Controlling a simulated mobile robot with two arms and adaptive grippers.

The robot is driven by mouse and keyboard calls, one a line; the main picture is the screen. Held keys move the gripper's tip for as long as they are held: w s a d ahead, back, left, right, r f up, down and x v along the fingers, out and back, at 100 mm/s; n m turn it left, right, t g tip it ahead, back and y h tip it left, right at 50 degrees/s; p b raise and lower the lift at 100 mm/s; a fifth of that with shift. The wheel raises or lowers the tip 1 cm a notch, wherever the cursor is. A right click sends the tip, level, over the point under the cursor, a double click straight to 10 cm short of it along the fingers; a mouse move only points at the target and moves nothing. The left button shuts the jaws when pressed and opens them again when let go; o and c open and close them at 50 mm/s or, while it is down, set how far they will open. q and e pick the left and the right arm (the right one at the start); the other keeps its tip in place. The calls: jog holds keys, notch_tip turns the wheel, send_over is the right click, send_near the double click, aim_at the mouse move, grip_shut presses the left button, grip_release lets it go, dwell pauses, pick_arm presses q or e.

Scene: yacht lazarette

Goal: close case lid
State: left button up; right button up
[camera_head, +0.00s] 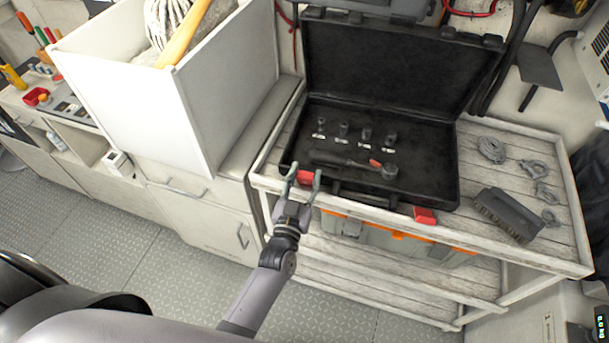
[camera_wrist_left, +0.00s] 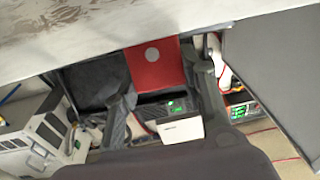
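The black case (camera_head: 440,150) sits on the wooden shelf top, with its lid (camera_head: 390,65) raised open at the back. Sockets and a ratchet (camera_head: 350,160) lie inside the case. Red latches show at its front left (camera_head: 305,177) and front right (camera_head: 425,215). My left gripper (camera_head: 304,176) is open at the case's front left edge, its fingers apart on either side of the left latch in the picture. In the left wrist view a red latch (camera_wrist_left: 155,62) shows between the fingertips; I cannot tell whether they touch it. My right gripper is not in view.
The wooden shelf (camera_head: 470,233) has a raised rim. A white bin (camera_head: 130,105) stands to the left. An orange-trimmed grey box (camera_head: 400,243) is beneath the top.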

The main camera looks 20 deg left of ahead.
pick_arm(q)
jog(key=o, duration=0.5)
jog(key=shift+s, duration=0.1)
jog(key=s, duration=1.1)
jog(key=shift+s+d+f, duration=0.2)
jog(key=shift+s+f, duration=0.2)
jog(key=shift+f, duration=0.05)
